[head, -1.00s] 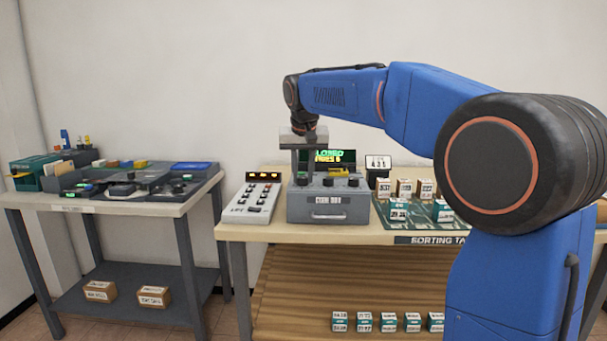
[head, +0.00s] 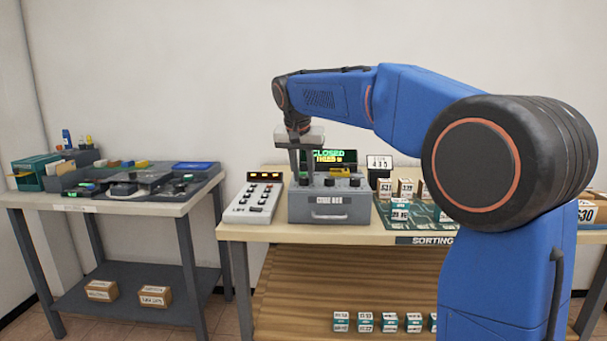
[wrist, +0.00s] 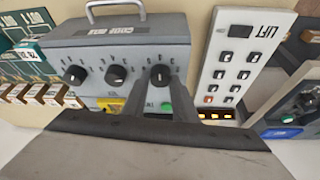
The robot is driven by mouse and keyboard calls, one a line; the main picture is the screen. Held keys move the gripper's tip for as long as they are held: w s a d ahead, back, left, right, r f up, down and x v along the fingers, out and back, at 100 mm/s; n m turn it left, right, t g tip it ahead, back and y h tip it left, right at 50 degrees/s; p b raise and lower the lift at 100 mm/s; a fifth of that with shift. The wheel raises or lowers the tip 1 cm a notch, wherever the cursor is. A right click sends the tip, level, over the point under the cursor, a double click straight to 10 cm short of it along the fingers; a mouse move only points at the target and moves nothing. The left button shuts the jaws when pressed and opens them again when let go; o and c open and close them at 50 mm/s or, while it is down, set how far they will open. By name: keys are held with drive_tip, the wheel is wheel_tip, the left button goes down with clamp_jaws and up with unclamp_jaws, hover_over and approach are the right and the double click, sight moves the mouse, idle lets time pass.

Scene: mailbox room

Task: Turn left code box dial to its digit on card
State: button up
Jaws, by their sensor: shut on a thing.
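The grey code box (head: 331,205) stands on the sorting table with a row of three black dials on its top. My gripper (head: 304,178) points down over the left dial. In the wrist view, which is upside down, the left dial (wrist: 160,76) is at the right of the row, between my fingers (wrist: 159,95), which are shut on it. The middle dial (wrist: 116,75) and right dial (wrist: 75,75) stand free. The white card (head: 379,162) behind the box appears to read 435. The dial's exact setting is too small to read.
A lift keypad (head: 254,198) stands close left of the box. A display (head: 332,156) behind it reads CLOSED, partly covered by my gripper. Several small labelled boxes (head: 405,188) stand to the right on a green mat. A second table (head: 110,205) is at the left.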

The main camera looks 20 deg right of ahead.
drive_tip(key=o, duration=1)
drive_tip(key=shift+o, duration=0.2)
drive_tip(key=v, duration=1.7)
drive_tip(key=shift+r, duration=0.2)
drive_tip(key=shift+s, duration=0.1)
drive_tip(key=s+d+f+n, duration=0.1)
drive_tip(key=s+d+f, duration=0.2)
drive_tip(key=s+f, duration=0.25)
drive_tip(key=s+d+f+n+y, duration=0.1)
drive_tip(key=s+d+f, duration=0.1)
drive_tip(key=s+f, duration=0.3)
drive_tip(key=s+d+f+n, duration=0.1)
drive_tip(key=s+d+f, duration=0.25)
drive_tip(key=s, duration=0.35)
drive_tip(key=s+f+n, duration=0.1)
drive_tip(key=s+f, duration=0.8)
drive_tip(key=f, duration=0.3)
drive_tip(key=s+d+f+n+y, duration=0.1)
drive_tip(key=s+f, duration=0.9)
drive_tip(key=f, duration=0.3)
drive_tip(key=shift+s+d+n+t, duration=0.2)
drive_tip(key=shift+d+n+t, duration=0.1)
drive_tip(key=shift+d+t, duration=0.1)
